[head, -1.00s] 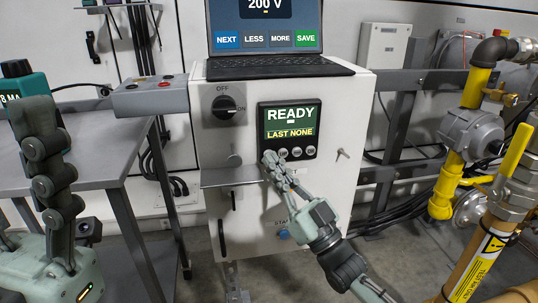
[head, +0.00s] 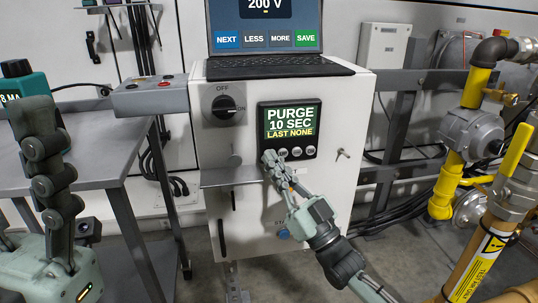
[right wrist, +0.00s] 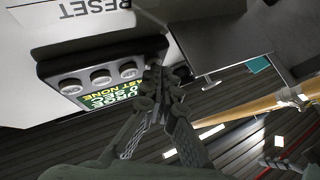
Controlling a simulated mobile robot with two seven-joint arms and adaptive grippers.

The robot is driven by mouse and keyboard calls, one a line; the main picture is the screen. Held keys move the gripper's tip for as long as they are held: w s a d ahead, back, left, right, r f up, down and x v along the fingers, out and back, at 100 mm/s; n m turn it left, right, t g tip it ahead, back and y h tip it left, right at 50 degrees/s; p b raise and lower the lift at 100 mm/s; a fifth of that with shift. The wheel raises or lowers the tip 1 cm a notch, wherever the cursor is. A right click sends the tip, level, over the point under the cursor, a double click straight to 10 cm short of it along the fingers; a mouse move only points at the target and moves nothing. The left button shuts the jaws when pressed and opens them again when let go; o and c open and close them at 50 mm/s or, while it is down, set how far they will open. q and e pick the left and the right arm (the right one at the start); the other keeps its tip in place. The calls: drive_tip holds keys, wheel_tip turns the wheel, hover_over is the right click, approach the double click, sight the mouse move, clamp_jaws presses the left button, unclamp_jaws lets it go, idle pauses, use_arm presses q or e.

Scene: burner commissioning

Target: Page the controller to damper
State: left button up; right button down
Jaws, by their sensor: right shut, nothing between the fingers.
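The controller (head: 289,119) is a black panel on the front of the white cabinet. Its screen reads "PURGE 10 SEC" and "LAST NONE".
A laptop (head: 280,66) stands on the cabinet (head: 335,190). An OFF/ON rotary switch (head: 228,107) is left of the controller, above a small grey shelf (head: 230,177). Yellow gas pipework (head: 447,185) stands at right. A grey table (head: 95,160) is at left.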

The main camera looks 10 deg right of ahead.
drive_tip(key=shift+s+p, duration=0.5)
drive_tip(key=shift+s, duration=0.25)
drive_tip(key=shift+s, duration=0.15)
drive_tip(key=s+p, duration=0.2)
drive_tip(key=s, duration=0.2)
drive_tip(key=shift+s, duration=0.4)
idle(0.4)
